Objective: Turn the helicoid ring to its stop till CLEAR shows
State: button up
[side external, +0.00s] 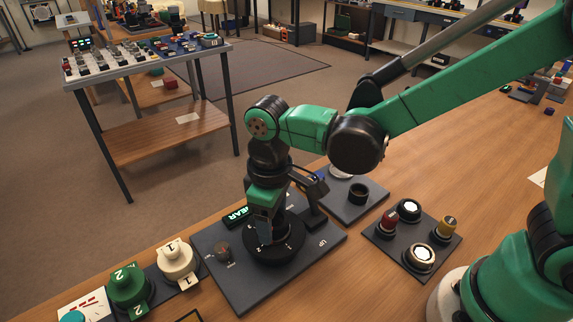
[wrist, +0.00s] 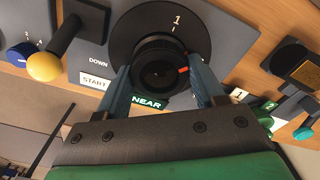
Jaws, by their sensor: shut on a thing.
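The helicoid ring (wrist: 160,62) is a dark ring with a red mark on its right side. It sits in the middle of a round black base (wrist: 134,34) marked 1. My gripper (wrist: 163,84) is shut on the ring, with one blue-grey finger on each side of it. In the side external view my gripper (side external: 270,238) points straight down over the black base (side external: 288,249) and hides most of the ring. A lit green sign (wrist: 147,103) beside the base appears to read NEAR; it also shows in the side external view (side external: 237,214).
A lever with a yellow knob (wrist: 45,67) stands beside the ring, near labels DOWN and START. Green (side external: 126,286) and cream (side external: 177,258) numbered knobs are left. A button panel (side external: 386,250) is right.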

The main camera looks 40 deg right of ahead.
jog(key=m, duration=1.2)
jog(key=shift+m, duration=0.4)
dwell(0.3)
jog(key=o, duration=1.3)
jog(key=shift+r, duration=2.85)
